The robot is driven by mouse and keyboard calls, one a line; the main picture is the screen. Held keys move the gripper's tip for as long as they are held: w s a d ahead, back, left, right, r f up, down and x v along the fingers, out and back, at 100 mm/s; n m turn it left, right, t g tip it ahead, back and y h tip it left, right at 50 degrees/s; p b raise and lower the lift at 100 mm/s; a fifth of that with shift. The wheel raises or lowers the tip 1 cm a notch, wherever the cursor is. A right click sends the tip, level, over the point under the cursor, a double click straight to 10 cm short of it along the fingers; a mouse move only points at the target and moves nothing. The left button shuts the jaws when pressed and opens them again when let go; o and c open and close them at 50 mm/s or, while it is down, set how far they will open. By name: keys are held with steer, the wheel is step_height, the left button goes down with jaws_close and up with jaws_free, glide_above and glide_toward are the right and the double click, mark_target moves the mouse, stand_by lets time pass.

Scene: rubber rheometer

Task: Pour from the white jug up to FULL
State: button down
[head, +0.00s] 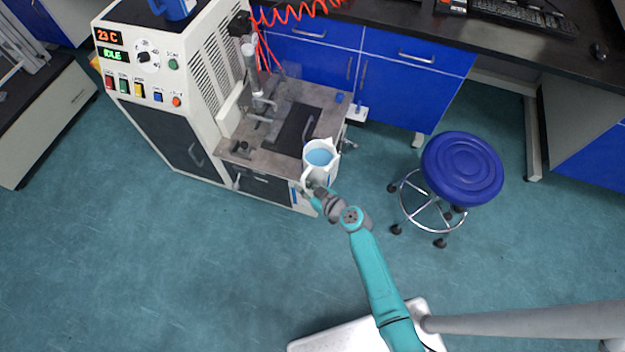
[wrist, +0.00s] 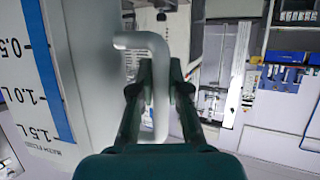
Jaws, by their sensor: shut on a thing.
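The white jug (head: 320,172) is at the front right corner of the machine's grey bench, with blue liquid (head: 319,157) showing through its open top. It looks roughly upright, and I cannot tell whether it rests on anything. My gripper (head: 310,187) is at its handle on the near left side. In the wrist view, my gripper (wrist: 158,80) is shut on the grey-white handle (wrist: 160,110). The jug wall (wrist: 85,70) fills the left, with a blue strip and marks 0.5, 1.0 and 1.5 L. No FULL mark is readable.
The rheometer cabinet (head: 207,85) with displays 23 C and IDLE stands at the left, a blue vessel (head: 176,8) on top. Its bench (head: 245,150) carries a clamp stand. A blue stool (head: 462,168) stands right of the jug. Open floor (head: 180,270) lies in front.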

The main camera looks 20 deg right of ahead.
steer(key=shift+w+a+r+n+g+y, duration=0.1)
steer(key=shift+a+n+g+y, duration=0.35)
steer(key=shift+a+n+y, duration=0.4)
steer(key=shift+w+a+r+n+g+y, duration=0.1)
steer(key=shift+a+n+g+y, duration=0.45)
steer(key=shift+a, duration=0.5)
steer(key=shift+s, duration=0.1)
steer(key=f+m+g, duration=0.1)
steer(key=s+a+f+m+g+y, duration=0.1)
steer(key=m, duration=0.1)
steer(key=shift+s+f, duration=0.25)
steer(key=shift+w+m+g+y, duration=0.1)
steer(key=shift+m+g+y, duration=0.2)
steer(key=shift+y, duration=0.1)
steer(key=shift+w+d+r+m+g+y, duration=0.15)
steer(key=shift+r+m+g, duration=0.1)
steer(key=shift+r, duration=0.25)
steer(key=shift+r+m+g+y, duration=0.15)
steer(key=shift+r+m, duration=0.15)
steer(key=shift+r, duration=0.15)
steer(key=shift+w+d+r+m+g+y, duration=0.1)
steer(key=shift+r+m+g, duration=0.15)
steer(key=shift+r, duration=0.25)
stand_by(3.6)
